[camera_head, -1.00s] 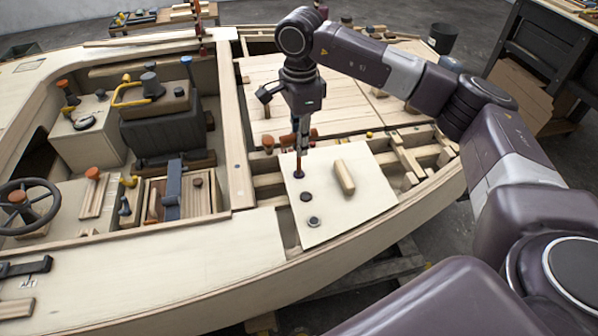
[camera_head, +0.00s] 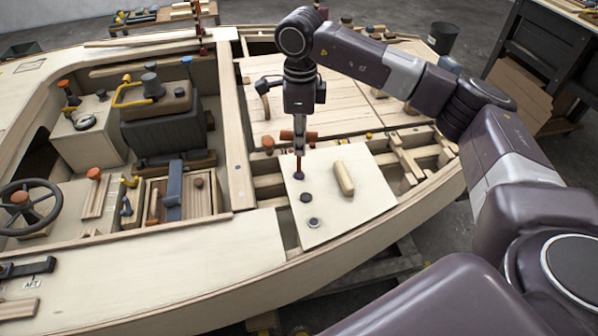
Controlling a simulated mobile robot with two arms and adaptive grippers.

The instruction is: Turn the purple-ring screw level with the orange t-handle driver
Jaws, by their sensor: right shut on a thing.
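My right gripper (camera_head: 300,138) is shut on the orange t-handle driver (camera_head: 311,136) above the pale panel. The driver's crossbar shows on both sides of the fingers, and its shaft points straight down. The shaft's lower end meets the farthest of three dark round screws on the panel, the purple-ring screw (camera_head: 299,177). The driver tip covers part of this screw, so its height against the panel cannot be told. My left gripper is not in view.
Two other dark screws, a middle one (camera_head: 306,197) and a near one (camera_head: 314,222), sit in the pale panel (camera_head: 352,212). A wooden grip block (camera_head: 344,178) stands on it to the right. Open hull frames lie beside the panel.

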